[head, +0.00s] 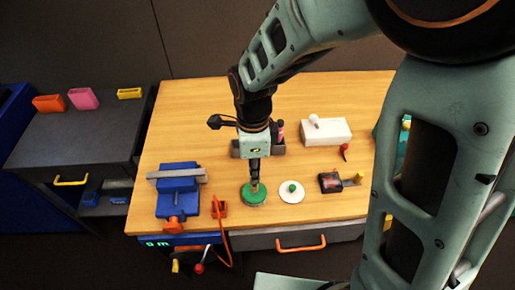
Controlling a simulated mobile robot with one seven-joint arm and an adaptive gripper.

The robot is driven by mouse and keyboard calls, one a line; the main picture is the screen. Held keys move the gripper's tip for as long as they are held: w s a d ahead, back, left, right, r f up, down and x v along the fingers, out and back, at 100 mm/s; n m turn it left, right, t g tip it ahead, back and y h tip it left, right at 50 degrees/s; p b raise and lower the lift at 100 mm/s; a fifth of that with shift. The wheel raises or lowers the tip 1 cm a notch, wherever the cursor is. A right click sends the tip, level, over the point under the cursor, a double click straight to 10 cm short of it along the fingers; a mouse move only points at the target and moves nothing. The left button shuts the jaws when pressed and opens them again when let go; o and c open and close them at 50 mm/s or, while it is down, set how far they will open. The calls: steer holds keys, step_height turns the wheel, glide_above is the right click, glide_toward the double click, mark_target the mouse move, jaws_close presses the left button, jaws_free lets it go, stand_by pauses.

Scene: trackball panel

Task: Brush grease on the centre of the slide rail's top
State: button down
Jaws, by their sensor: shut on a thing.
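The slide rail looks to be the grey bar (190,175) lying across the top of the blue vise (178,198) at the bench's left. A round pot with green contents (249,198) stands at the front middle. My gripper (255,178) points down right over this pot, to the right of the rail. It is shut on a small tan thing (255,187), likely the brush, whose lower end is at or in the green. Its bristles are too small to make out. A white disc with a green knob (292,190), perhaps the pot's lid, lies just right of the pot.
Between vise and pot is an orange-red thing (219,209) with a cord. A grey holder (276,149) stands behind my gripper. A white box (326,132) and a dark box (329,183) are at the right. The wooden bench top (200,105) is clear at the back left.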

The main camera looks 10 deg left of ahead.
steer(key=shift+f+b, duration=0.5)
steer(key=shift+f, duration=0.05)
stand_by(1.4)
steer(key=shift+r, duration=0.1)
steer(key=shift+r+p, duration=2.6)
steer(key=shift+r, duration=0.85)
